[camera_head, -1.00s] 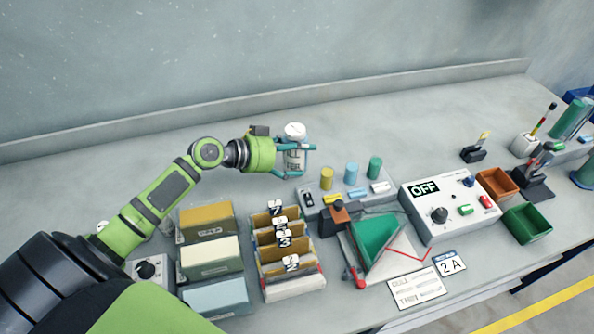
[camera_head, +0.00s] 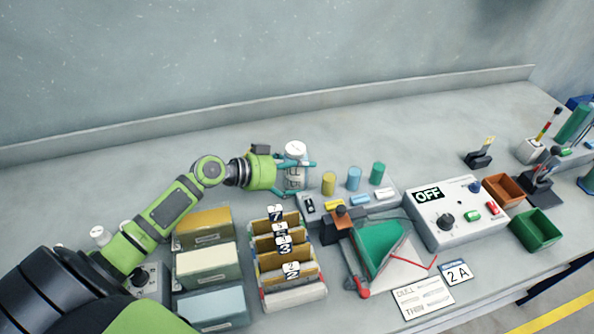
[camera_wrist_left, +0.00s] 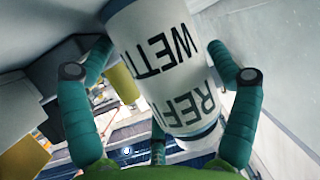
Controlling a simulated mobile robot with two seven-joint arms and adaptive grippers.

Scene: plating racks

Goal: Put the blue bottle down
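The bottle (camera_head: 295,151) is white with dark lettering, and I see no blue body on it. It stands roughly upright at the back of the bench, behind the small panel with coloured cylinders. My left gripper (camera_head: 308,176) reaches it from the left, its teal fingers around the bottle's sides. In the left wrist view the bottle (camera_wrist_left: 165,65) fills the space between the fingers, and a narrow blue band shows near one end. I cannot tell whether its base touches the bench. My right gripper is not in view.
The panel with yellow, blue and green cylinders (camera_head: 353,179) is close to the bottle's front right. A numbered card rack (camera_head: 285,245) and several boxes (camera_head: 206,267) stand in front of my left arm. The grey control box (camera_head: 455,215) reads OFF. The bench behind is clear.

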